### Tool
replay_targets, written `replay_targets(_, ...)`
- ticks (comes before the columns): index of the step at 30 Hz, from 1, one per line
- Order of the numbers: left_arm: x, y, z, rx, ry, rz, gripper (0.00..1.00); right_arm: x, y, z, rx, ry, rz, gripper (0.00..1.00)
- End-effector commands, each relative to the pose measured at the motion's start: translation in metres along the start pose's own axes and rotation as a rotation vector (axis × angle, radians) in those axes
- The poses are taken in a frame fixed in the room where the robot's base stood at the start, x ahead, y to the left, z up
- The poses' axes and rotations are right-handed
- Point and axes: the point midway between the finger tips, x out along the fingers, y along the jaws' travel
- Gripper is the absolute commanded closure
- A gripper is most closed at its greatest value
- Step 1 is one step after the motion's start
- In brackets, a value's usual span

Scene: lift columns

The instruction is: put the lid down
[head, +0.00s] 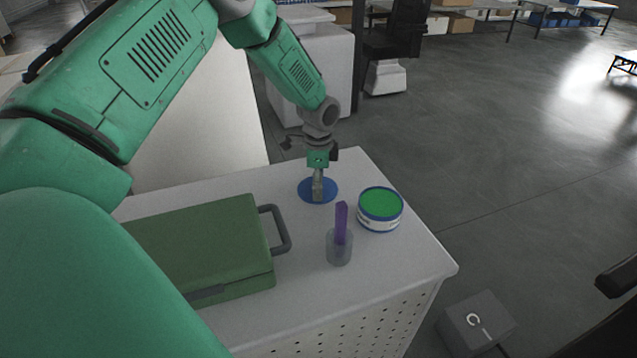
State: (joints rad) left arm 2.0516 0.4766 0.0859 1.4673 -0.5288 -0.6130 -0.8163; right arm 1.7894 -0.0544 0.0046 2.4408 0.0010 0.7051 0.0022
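The blue lid (304,190) is a flat round disc at the back of the white cabinet top, left of the open tin. It looks level, at or very near the surface; I cannot tell whether it touches. My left gripper (318,188) points straight down at the lid's middle, its fingers close together and apparently shut on it. The fingers hide the lid's centre. The round tin (380,208) has a blue rim, a pale label and bright green contents or top. My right gripper is not in view.
A green case (200,245) with a grey handle (284,230) lies at the left of the cabinet top (400,265). A grey box (478,320) is below at right.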

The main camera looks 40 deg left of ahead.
Motion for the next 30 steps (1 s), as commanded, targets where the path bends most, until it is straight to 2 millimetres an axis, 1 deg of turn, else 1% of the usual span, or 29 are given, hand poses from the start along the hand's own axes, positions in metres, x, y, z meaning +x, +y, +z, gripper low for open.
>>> replay_targets(5, -0.001, -0.001, 0.001, -0.001, 0.002, 0.001, 0.32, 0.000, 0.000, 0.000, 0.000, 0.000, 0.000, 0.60)
replay_targets(8, -0.009, -0.001, 0.001, -0.001, 0.002, 0.000, 0.32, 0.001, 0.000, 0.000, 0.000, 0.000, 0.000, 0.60)
replay_targets(11, -0.025, -0.002, 0.001, -0.001, 0.004, -0.002, 0.32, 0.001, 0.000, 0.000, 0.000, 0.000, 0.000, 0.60)
replay_targets(18, -0.079, 0.000, -0.001, -0.001, 0.001, -0.004, 0.32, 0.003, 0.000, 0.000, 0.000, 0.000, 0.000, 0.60)
replay_targets(21, -0.097, 0.000, -0.001, -0.001, 0.001, -0.004, 0.32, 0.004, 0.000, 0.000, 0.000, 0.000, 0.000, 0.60)
replay_targets(25, -0.112, -0.001, -0.001, -0.001, 0.001, -0.001, 0.32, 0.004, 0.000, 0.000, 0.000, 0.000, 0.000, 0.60)
replay_targets(30, -0.119, -0.001, 0.001, -0.001, 0.001, 0.001, 0.32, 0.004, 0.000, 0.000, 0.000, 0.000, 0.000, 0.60)
